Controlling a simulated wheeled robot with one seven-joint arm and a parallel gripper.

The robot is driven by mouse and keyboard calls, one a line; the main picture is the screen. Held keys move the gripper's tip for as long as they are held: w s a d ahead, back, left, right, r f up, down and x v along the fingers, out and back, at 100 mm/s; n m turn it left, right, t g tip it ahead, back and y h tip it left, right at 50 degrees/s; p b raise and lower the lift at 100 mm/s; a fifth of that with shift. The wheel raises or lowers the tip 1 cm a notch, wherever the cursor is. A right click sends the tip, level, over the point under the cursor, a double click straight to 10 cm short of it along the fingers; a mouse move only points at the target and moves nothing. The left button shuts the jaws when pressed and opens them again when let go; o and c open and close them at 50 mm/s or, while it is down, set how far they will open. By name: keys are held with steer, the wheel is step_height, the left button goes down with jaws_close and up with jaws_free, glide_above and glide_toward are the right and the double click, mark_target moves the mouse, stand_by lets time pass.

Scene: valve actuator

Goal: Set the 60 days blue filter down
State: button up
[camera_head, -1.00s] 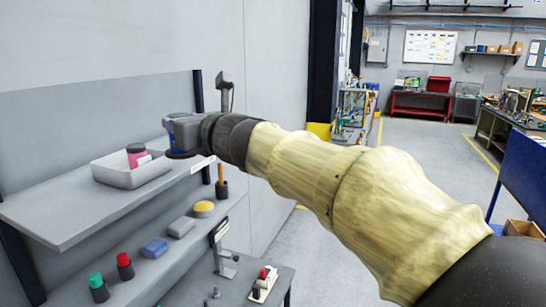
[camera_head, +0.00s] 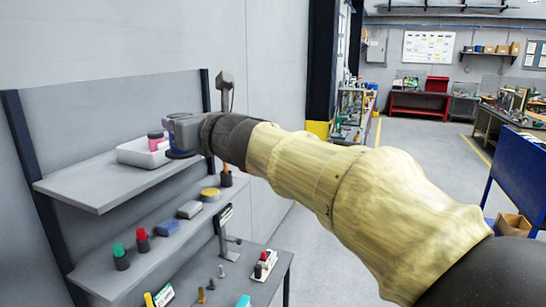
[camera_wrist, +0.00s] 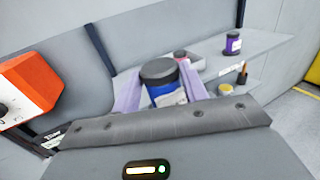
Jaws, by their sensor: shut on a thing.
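My gripper (camera_wrist: 163,80) is shut on the blue filter (camera_wrist: 160,95), a blue jar with a dark grey lid and a pale label. It stands nearly upright between the two lavender fingers in the wrist view. In the head view my gripper (camera_head: 184,132) is at the height of the upper shelf (camera_head: 95,187), overlapping the right end of a white tray (camera_head: 130,153). Only a dark blue edge of the filter shows beneath it there. The label's text is unreadable, and whether the filter touches the shelf cannot be told.
A pink jar (camera_head: 156,141) is in the tray. A purple jar (camera_wrist: 233,43) stands farther along the shelf. The lower shelf holds green (camera_head: 119,251) and red (camera_head: 142,235) buttons and small blocks. The upper shelf's left part is bare. An orange box (camera_wrist: 32,85) is at left.

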steer(key=shift+s, duration=0.2)
steer(key=shift+s+a+f, duration=0.1)
steer(key=shift+s+f, duration=0.2)
steer(key=shift+f, duration=0.1)
steer(key=w+a+f+b, duration=0.15)
steer(key=w+f, duration=0.25)
steer(key=f, duration=0.7)
steer(key=w+a+f+b, duration=0.1)
steer(key=w+a+f, duration=0.2)
steer(key=f, duration=0.8)
steer(key=w+d+f+m+t+h+b, duration=0.1)
steer(key=w+d+f+h+b, duration=0.15)
steer(key=f, duration=1.35)
steer(key=w+d+f+m+t+h+b, duration=0.1)
steer(key=d+f+m+t, duration=0.15)
steer(key=f, duration=1.25)
steer(key=s+d+f+m+t+h+b, duration=0.2)
steer(key=d+f+m+h+b, duration=0.35)
steer(key=d+f, duration=1.25)
steer(key=s+d+f+h, duration=0.2)
steer(key=s+d+f, duration=0.1)
steer(key=d, duration=0.4)
steer(key=s+d+f+h+b, duration=0.1)
steer(key=s+d+f, duration=0.2)
steer(key=s+d, duration=0.2)
steer(key=shift+d+h, duration=0.4)
steer(key=shift+d, duration=0.65)
